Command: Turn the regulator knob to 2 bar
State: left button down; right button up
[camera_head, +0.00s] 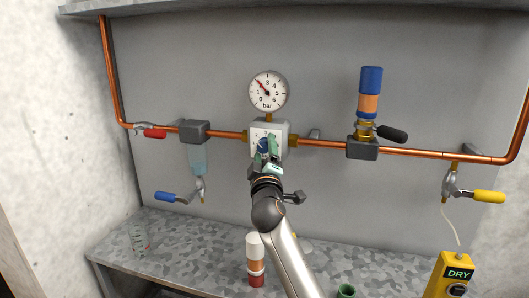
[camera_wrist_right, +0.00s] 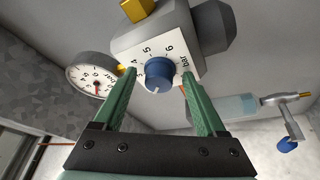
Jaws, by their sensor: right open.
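The regulator (camera_head: 281,128) is a pale block on the copper pipe, with a blue knob (camera_head: 262,146) on its front. The knob (camera_wrist_right: 158,75) also shows in the right wrist view, on a white scale reading 4, 5, 6 and bar; its white mark points down. My right gripper (camera_head: 268,154) is at the knob. In the wrist view its green fingers (camera_wrist_right: 158,82) are open, one on each side of the knob; contact is unclear. The round gauge (camera_head: 268,92) above has a red needle pointing up-left, around where 2 lies; the exact reading is unclear. My left gripper is out of view.
A filter with a clear bowl (camera_head: 197,158) hangs left; a blue-orange cylinder (camera_head: 370,92) stands right. Valve handles are red (camera_head: 155,133), blue (camera_head: 165,197), black (camera_head: 391,133) and yellow (camera_head: 489,197). A bottle (camera_head: 255,268) stands on the bench (camera_head: 190,262) below. A yellow DRY box (camera_head: 455,276) is right.

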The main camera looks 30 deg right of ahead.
jog(key=b+v, duration=0.1)
jog(key=v, duration=1.1)
jog(key=shift+s, duration=0.25)
jog(key=shift+a+f, duration=0.1)
jog(key=s+a+f+g+y+p, duration=0.25)
jog(key=a+f+y, duration=0.25)
jog(key=f, duration=0.7)
jog(key=s+a+f+g+y+p, duration=0.1)
jog(key=s+a+f+y+p, duration=0.2)
jog(key=f, duration=0.8)
jog(key=s+a+f+m+g+y+p, duration=0.1)
jog(key=s+a+f+m+g+y, duration=0.1)
jog(key=s+a+f, duration=0.2)
jog(key=s+a+f+m+g+y+p, duration=0.1)
jog(key=s+a+f+g+y, duration=0.1)
jog(key=s+f, duration=0.8)
jog(key=s+a+y, duration=0.1)
jog(key=s+a, duration=0.1)
jog(key=s, duration=0.2)
jog(key=shift+s+m+p, duration=0.35)
jog(key=shift+m, duration=0.05)
